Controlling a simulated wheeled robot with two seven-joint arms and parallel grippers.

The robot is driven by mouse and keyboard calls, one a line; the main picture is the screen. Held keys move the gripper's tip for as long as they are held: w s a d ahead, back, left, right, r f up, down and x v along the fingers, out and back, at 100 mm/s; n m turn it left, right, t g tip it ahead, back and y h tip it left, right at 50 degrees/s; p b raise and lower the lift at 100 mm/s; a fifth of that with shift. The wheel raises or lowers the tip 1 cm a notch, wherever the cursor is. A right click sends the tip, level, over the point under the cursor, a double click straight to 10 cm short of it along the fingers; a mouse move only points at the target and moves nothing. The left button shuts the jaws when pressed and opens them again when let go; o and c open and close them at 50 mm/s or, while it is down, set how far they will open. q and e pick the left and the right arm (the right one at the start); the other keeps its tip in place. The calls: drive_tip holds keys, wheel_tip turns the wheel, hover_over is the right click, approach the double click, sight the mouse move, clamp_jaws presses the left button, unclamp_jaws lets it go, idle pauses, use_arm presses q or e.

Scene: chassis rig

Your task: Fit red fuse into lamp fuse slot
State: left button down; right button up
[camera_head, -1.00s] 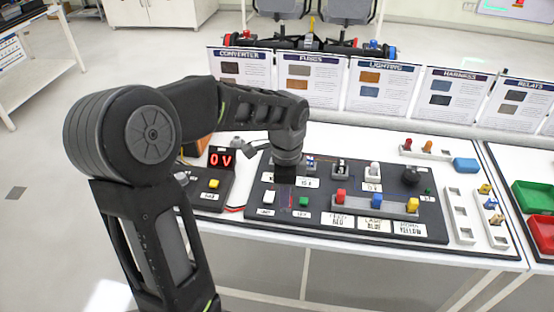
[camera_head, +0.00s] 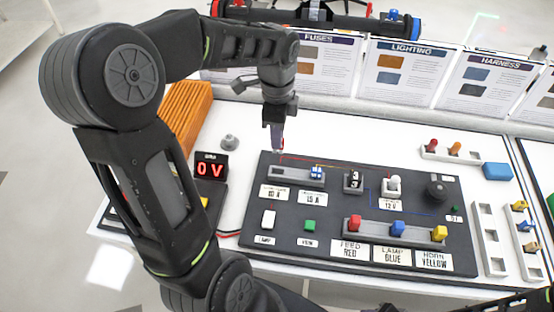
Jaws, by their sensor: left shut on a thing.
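My left gripper (camera_head: 277,142) points down above the back left edge of the dark board (camera_head: 255,228). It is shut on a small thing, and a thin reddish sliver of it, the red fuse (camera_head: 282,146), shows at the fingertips. The fingers hide most of it. The grey fuse holder (camera_head: 290,175) lies on the board just in front of and below the gripper. A blue fuse (camera_head: 316,173) sits at its right end; its left part looks empty. Labels reading 10 A (camera_head: 273,192) and 15 A (camera_head: 310,197) lie before it. My right gripper is not in view.
The display (camera_head: 210,168) reads 0 V. Red, blue and yellow plugs stand in a grey strip (camera_head: 375,230). A black knob (camera_head: 437,190) and a white lamp (camera_head: 393,184) are at the right. Racks (camera_head: 488,240) stand beyond the board. Upright cards (camera_head: 400,75) line the back.

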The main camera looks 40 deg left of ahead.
sight(277, 152)
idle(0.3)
use_arm(q)
drive_tip(key=shift+f, duration=3.15)
drive_tip(key=shift+f+p, duration=0.35)
drive_tip(key=shift+f, duration=1.5)
drive_tip(key=shift+f, duration=0.1)
drive_tip(key=c, duration=1.4)
unclamp_jaws()
drive_tip(key=shift+c, duration=0.2)
wheel_tip(277, 152, up, 12)
drive_tip(key=shift+r, duration=0.15)
